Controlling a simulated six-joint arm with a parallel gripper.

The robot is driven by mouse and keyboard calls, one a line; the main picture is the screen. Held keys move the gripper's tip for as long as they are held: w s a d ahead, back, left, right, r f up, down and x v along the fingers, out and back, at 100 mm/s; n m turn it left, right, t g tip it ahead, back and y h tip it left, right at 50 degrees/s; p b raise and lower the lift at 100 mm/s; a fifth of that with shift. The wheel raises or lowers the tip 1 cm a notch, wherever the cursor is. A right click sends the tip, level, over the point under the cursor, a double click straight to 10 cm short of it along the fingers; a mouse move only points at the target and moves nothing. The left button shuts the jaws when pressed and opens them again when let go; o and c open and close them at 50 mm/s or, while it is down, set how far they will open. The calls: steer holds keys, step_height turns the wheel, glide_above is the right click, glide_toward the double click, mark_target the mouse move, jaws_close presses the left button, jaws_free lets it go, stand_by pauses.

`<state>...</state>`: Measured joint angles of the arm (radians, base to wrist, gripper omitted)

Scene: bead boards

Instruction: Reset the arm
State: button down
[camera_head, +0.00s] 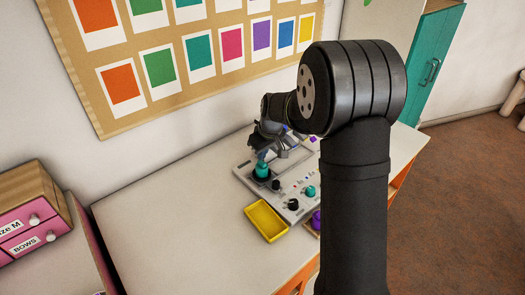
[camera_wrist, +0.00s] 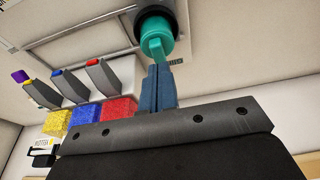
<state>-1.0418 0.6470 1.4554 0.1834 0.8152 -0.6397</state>
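My gripper (camera_head: 268,135) is low over the grey board (camera_head: 243,176) on the table in the head view. In the wrist view its blue-grey fingers (camera_wrist: 158,85) are close together and look shut. Their tips point at a teal piece (camera_wrist: 156,40) set in a black round holder (camera_wrist: 181,14). The teal piece (camera_head: 261,168) also shows just below my gripper in the head view. I cannot tell whether the fingertips touch it.
A yellow tray (camera_head: 266,221) lies before the board, with a purple item (camera_head: 316,220) to its right. A smaller teal knob (camera_head: 310,191) sits on the board. The wrist view shows red (camera_wrist: 119,109), blue (camera_wrist: 83,115) and yellow (camera_wrist: 56,123) blocks. The table's left part is clear.

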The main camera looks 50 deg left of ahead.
steer(key=shift+f, duration=0.7)
step_height(320, 180, up, 7)
stand_by(1.1)
steer(key=shift+f, duration=3.35)
